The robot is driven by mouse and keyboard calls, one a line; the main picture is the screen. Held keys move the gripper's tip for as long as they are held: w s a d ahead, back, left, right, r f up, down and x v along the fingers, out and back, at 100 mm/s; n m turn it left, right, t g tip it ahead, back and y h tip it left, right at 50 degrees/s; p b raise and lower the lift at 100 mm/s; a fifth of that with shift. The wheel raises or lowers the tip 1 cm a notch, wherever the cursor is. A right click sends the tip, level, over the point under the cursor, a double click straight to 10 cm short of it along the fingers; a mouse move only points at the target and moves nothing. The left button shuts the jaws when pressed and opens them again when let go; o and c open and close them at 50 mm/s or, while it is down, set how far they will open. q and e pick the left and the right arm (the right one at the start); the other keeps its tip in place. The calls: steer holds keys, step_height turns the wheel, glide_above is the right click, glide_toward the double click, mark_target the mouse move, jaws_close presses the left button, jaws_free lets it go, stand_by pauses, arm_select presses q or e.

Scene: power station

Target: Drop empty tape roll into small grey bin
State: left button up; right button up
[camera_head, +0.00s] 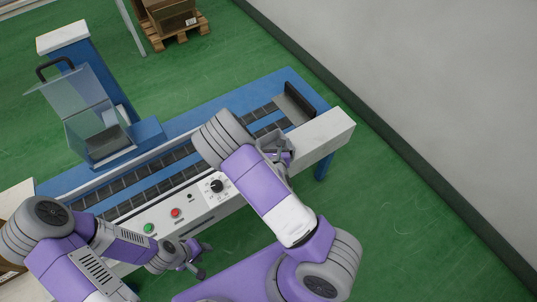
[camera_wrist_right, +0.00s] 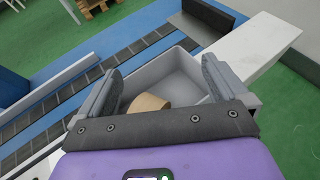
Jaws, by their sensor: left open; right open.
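The small grey bin (camera_wrist_right: 184,74) is in the right wrist view, directly ahead of my right gripper. The tan tape roll (camera_wrist_right: 150,102) shows inside the bin's outline, between the fingers in the picture and apart from both. Its lower part is hidden by the gripper's body. My right gripper (camera_wrist_right: 162,80) is open, its two fingers on either side of the bin's interior. In the head view my right arm covers much of this spot, and I cannot make out the roll there. My left gripper (camera_head: 194,262) is open and empty, low in front of the machine.
A conveyor (camera_head: 130,190) with dark rollers and blue strips runs across the middle. Its white front panel carries green and red buttons and a black knob (camera_head: 216,186). A clear guard box (camera_head: 80,110) stands at left. A pallet with a carton (camera_head: 172,18) is behind. Green floor lies open at right.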

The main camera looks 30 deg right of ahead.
steer(key=p+v, duration=0.2)
steer(key=v, duration=0.3)
steer(key=shift+s, duration=0.1)
stand_by(0.3)
steer(key=s+a+f+m+g+y, duration=0.2)
steer(key=s+a+f+m+g, duration=0.2)
steer(key=f+m, duration=0.3)
steer(key=s+a+f+m+g+y, duration=0.25)
steer(key=s+f+m, duration=0.25)
steer(key=m, duration=0.3)
steer(key=s+a+m+g+y, duration=0.5)
steer(key=a+m, duration=0.5)
steer(key=m, duration=0.8)
steer(key=shift+s+m, duration=0.3)
